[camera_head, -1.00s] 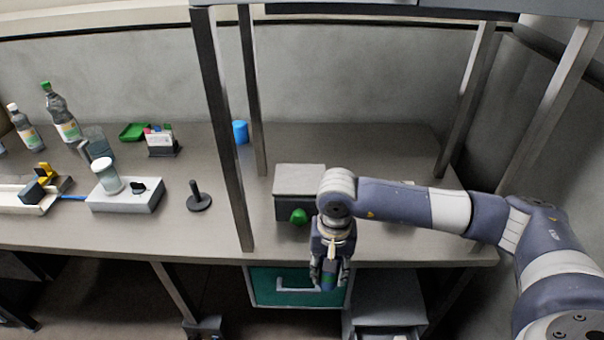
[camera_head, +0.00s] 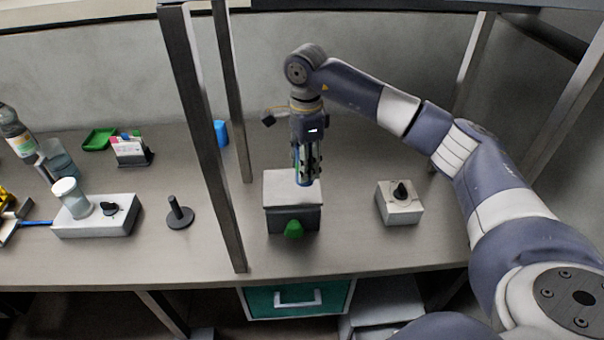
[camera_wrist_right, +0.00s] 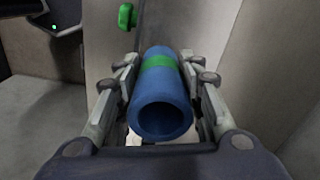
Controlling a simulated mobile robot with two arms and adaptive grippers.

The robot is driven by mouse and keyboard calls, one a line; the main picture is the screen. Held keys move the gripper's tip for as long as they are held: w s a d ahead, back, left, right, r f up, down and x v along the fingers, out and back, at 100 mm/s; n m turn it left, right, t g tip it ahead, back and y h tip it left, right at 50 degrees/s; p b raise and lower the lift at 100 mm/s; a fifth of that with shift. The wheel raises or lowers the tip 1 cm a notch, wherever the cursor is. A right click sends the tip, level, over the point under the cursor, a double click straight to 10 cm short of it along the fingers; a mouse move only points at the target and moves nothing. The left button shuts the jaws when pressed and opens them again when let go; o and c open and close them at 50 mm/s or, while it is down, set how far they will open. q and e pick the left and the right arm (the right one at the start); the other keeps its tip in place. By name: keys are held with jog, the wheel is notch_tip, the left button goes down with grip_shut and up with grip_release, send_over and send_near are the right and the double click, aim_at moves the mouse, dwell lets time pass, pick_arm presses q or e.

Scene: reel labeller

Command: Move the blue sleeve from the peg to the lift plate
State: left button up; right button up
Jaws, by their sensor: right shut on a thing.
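My right gripper (camera_head: 307,176) is shut on the blue sleeve (camera_head: 304,181). In the right wrist view the sleeve (camera_wrist_right: 163,105) is a blue tube with a green band, held between both fingers (camera_wrist_right: 160,108). In the head view its lower end shows at or just above the pale top plate (camera_head: 283,186) of a grey box with a green knob; I cannot tell if they touch. This plate looks like the lift plate. A bare black peg (camera_head: 178,212) on a round base stands to the left, past a post.
A grey box with a black knob (camera_head: 401,199) stands right of the lift box. Dark posts (camera_head: 203,140) rise at left and right. A blue cup (camera_head: 221,132) stands behind the left post. A white block with a jar (camera_head: 100,222) is further left.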

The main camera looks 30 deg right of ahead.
jog(key=shift+w+f, duration=0.1)
jog(key=shift+f, duration=0.6)
notch_tip(320, 180, down, 2)
jog(key=shift+f+p, duration=0.15)
jog(key=shift+p, duration=0.45)
jog(key=shift+f, duration=0.5)
jog(key=o, duration=0.7)
jog(key=shift+f, duration=0.15)
jog(key=o, duration=0.5)
pick_arm(q)
jog(key=shift+w+r, duration=0.65)
jog(key=shift+w, duration=0.1)
